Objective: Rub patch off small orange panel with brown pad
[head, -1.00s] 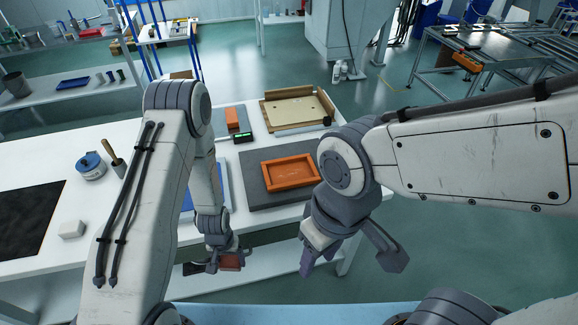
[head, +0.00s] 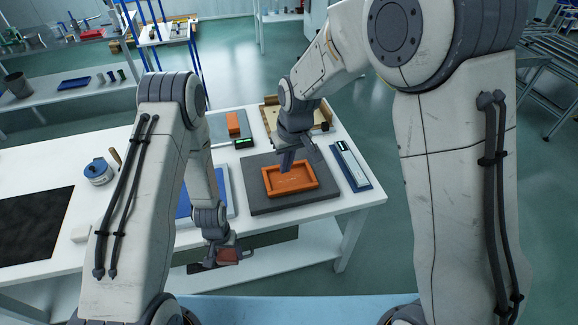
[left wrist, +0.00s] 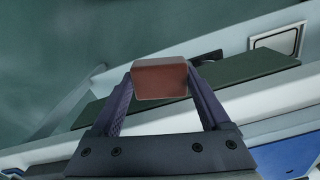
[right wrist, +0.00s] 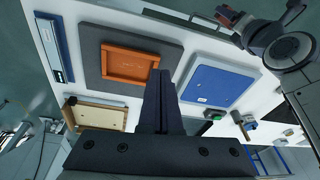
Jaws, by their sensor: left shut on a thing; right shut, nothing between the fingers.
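The small orange panel (head: 308,183), a shallow framed rectangle, lies on a dark grey mat (head: 262,203); it also shows in the right wrist view (right wrist: 150,60). Its recessed face carries a faint mark, too small to make out as a patch. My left gripper (head: 229,255) is shut on the brown pad (left wrist: 160,82), a reddish-brown block, held off the table's front edge, apart from the panel. My right gripper (head: 287,164) is shut and empty above the panel's far left corner, hiding part of it; its closed fingers show in the right wrist view (right wrist: 158,100).
A blue panel (right wrist: 217,85) lies left of the mat, partly behind my left arm. A blue tray (head: 362,184) lies to its right.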

